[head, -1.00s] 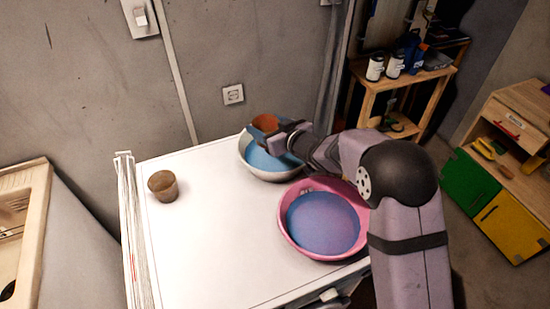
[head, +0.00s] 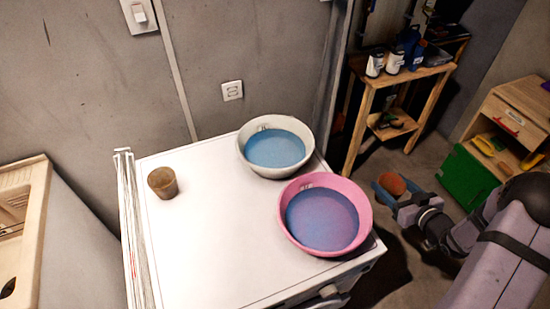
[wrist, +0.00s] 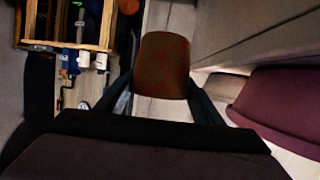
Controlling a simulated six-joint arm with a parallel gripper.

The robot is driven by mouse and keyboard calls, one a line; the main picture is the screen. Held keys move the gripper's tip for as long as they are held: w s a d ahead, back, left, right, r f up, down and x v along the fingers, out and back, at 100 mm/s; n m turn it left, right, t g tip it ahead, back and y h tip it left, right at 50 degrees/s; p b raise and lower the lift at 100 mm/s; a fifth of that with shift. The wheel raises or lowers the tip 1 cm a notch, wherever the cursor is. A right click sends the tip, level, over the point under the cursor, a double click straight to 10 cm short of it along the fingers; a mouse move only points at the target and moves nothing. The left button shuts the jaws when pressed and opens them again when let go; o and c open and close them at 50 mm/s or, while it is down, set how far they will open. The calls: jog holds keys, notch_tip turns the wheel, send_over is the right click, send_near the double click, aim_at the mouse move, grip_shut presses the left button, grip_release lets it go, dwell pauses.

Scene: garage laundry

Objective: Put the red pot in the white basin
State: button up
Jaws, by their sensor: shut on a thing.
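The red pot (head: 391,184) is held between the fingers of my gripper (head: 389,194), off the right side of the white table and above the floor. In the wrist view the pot (wrist: 162,66) sits between both fingertips of my gripper (wrist: 161,88) and looks dark reddish brown. The white basin (head: 303,126) stands at the back right of the table top, with blue inside and no pot in it. My gripper is well to the right of this basin and apart from it.
A pink basin (head: 284,222) with a blue-purple inside stands in front of the white basin. A brown pot (head: 163,183) stands at the table's left. The white table top (head: 215,235) is clear at front left. A wooden shelf (head: 362,122) and a green bin (head: 466,178) stand at right.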

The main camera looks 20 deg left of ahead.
jog(key=s+d+f+m+t+h+b, duration=0.1)
jog(key=s+d+f, duration=0.1)
jog(key=s+d, duration=0.45)
jog(key=s+d+f+m+t+h+b, duration=0.1)
jog(key=s+d, duration=0.3)
jog(key=s, duration=0.6)
jog(key=w+d+r+m+h, duration=0.1)
jog(key=w+d, duration=0.1)
jog(key=w, duration=0.8)
jog(key=w+d+r+m+h, duration=0.1)
jog(key=w+d+h, duration=0.1)
jog(key=w, duration=0.7)
jog(key=w+a+r+m+t+h+b, duration=0.1)
jog(key=w+a+r+m+h, duration=0.3)
jog(key=w+a+r, duration=0.65)
jog(key=w+a+r+h, duration=0.1)
jog(key=w+a, duration=0.3)
jog(key=a, duration=0.4)
jog(key=y+b, duration=0.1)
send_over(280, 148)
jog(key=shift+f, duration=4)
